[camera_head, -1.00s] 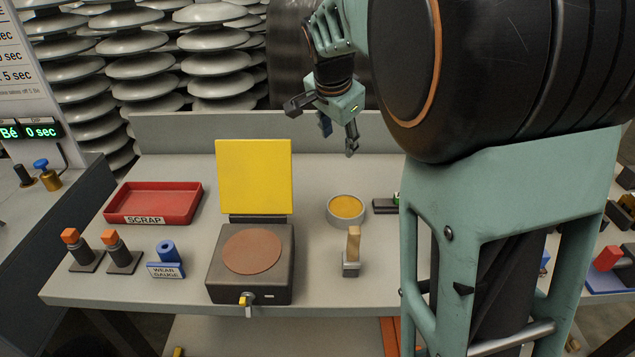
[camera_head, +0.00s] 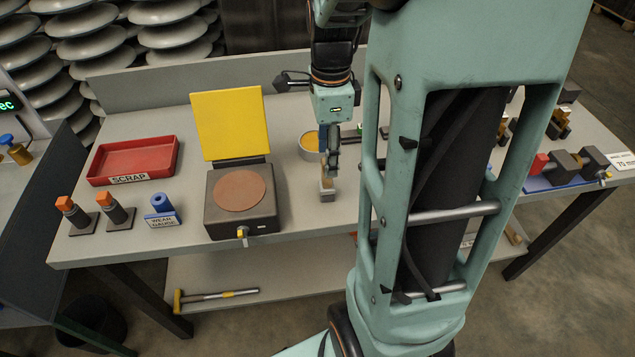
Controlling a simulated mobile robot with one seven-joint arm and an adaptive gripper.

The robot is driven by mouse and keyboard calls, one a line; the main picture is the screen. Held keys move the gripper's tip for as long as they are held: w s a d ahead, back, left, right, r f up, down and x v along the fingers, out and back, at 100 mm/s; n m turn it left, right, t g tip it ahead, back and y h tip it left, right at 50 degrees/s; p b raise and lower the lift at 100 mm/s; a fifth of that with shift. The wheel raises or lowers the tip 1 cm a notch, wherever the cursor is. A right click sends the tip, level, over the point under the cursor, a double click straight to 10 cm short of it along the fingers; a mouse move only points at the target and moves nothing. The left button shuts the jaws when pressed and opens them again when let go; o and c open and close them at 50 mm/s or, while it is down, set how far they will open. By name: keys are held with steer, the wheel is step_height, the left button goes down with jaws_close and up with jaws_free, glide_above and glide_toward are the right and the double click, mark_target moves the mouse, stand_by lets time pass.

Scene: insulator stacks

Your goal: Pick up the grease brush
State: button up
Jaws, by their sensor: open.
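The grease brush (camera_head: 327,194) stands on the bench, right of the dark box with the round brown pad. Its grey lower block shows, but most of its wooden handle is hidden by my gripper. My gripper (camera_head: 331,162) points down directly over the brush, with its fingers at the height of the handle. It is open. I cannot tell whether the handle is between the fingers or touching them.
A round tin with yellow content (camera_head: 309,146) stands just behind the gripper. The dark box (camera_head: 243,211) with an upright yellow panel (camera_head: 230,124) is to the left. A red scrap tray (camera_head: 134,160) and wear gauge (camera_head: 161,209) are farther left. My arm hides bench to the right.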

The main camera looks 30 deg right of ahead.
mark_target(327, 186)
step_height(327, 186, down, 5)
steer(key=shift+r+b, duration=0.1)
steer(key=shift+b, duration=0.3)
steer(key=shift+s+f+b, duration=0.15)
steer(key=shift+f+b, duration=0.35)
steer(key=shift+f, duration=2.25)
steer(key=shift+c, duration=0.4)
jaws_close()
steer(key=shift+r, duration=0.1)
